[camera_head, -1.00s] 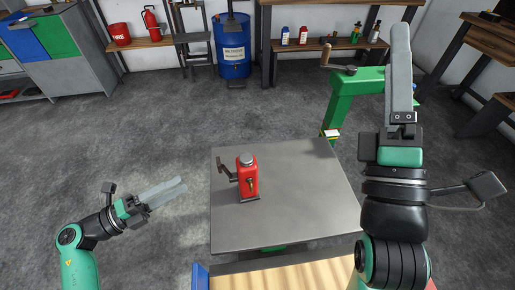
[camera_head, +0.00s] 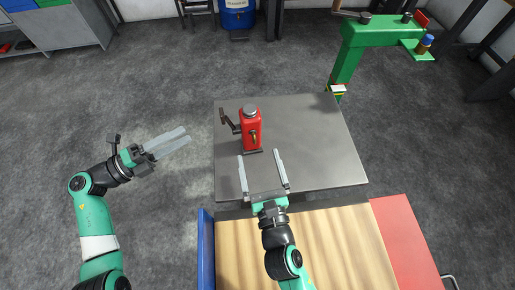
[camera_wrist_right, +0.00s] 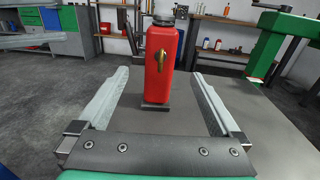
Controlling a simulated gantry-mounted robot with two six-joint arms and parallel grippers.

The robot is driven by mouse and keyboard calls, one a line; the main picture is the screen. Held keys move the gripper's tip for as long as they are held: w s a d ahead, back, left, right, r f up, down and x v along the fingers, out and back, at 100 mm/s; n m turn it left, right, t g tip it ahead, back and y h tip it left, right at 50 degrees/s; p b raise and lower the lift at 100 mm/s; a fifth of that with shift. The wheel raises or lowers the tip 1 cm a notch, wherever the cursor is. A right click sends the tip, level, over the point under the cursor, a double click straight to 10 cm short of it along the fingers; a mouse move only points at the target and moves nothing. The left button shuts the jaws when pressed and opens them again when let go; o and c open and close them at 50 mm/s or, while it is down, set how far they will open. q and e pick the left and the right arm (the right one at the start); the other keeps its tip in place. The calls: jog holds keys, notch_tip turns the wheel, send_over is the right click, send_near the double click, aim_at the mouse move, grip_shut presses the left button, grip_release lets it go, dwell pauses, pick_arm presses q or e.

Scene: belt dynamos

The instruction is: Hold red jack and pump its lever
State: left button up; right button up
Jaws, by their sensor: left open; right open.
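The red jack (camera_head: 250,130) stands upright on the grey table top (camera_head: 315,150), left of its middle. Its dark lever (camera_head: 229,121) sticks out from the jack's left side. My right gripper (camera_head: 262,155) is open just in front of the jack, its fingers pointing at it. In the right wrist view the jack (camera_wrist_right: 164,68) stands between and beyond the two spread fingers (camera_wrist_right: 160,80), with a brass fitting facing me; the fingers do not appear to touch it. My left gripper (camera_head: 188,137) is to the left of the table, over the floor, with its fingers apart and empty.
A green stand (camera_head: 345,72) with a crank rises behind the table's right corner. A wooden surface (camera_head: 330,250) with a blue edge (camera_head: 206,250) and a red panel (camera_head: 408,245) lies in front. The table right of the jack is clear.

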aim_at(251, 126)
jog(key=w, duration=0.3)
jog(key=w+a, duration=0.1)
jog(key=w, duration=0.7)
jog(key=shift+a+r, duration=0.1)
jog(key=shift+a, duration=0.3)
